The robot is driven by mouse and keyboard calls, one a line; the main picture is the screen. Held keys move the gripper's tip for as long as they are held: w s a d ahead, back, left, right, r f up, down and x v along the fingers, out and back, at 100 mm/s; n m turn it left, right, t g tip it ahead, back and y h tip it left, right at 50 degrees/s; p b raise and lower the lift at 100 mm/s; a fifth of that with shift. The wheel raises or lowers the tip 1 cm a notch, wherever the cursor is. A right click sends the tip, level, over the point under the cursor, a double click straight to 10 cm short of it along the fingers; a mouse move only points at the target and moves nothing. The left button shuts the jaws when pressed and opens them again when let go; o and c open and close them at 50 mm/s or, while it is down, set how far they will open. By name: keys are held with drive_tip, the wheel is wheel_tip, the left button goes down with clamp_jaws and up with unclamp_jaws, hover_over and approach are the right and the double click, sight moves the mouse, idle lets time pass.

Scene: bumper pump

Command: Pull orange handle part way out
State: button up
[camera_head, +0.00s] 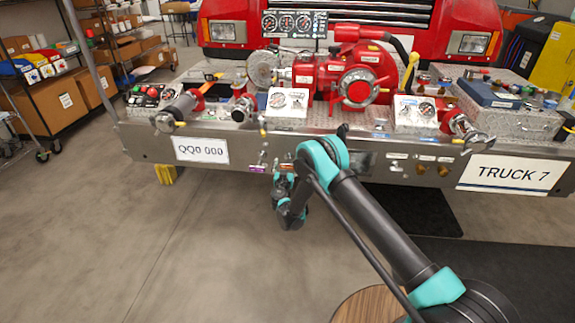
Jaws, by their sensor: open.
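An orange lever-like piece (210,77) shows on the left part of the bumper deck, behind the left hose fitting. Small coloured pulls (260,164) sit on the bumper's front face, left of my arm; they are too small to tell whether one is an orange handle. My gripper (281,172) is low in front of the bumper face, just right of these pulls. It is open, and nothing shows between its fingers. My own arm partly hides the gripper and the panel behind it. I cannot tell whether the gripper touches anything.
The steel bumper carries a red pump (345,75), gauges, a left hose fitting (180,108) and a right hose fitting (465,130). A TRUCK 7 plate (512,174) is on the right. Shelves with boxes (55,105) stand at left. The floor at front left is clear.

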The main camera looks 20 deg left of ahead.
idle(0.3)
drive_tip(key=v, duration=0.7)
drive_tip(key=shift+s, duration=0.2)
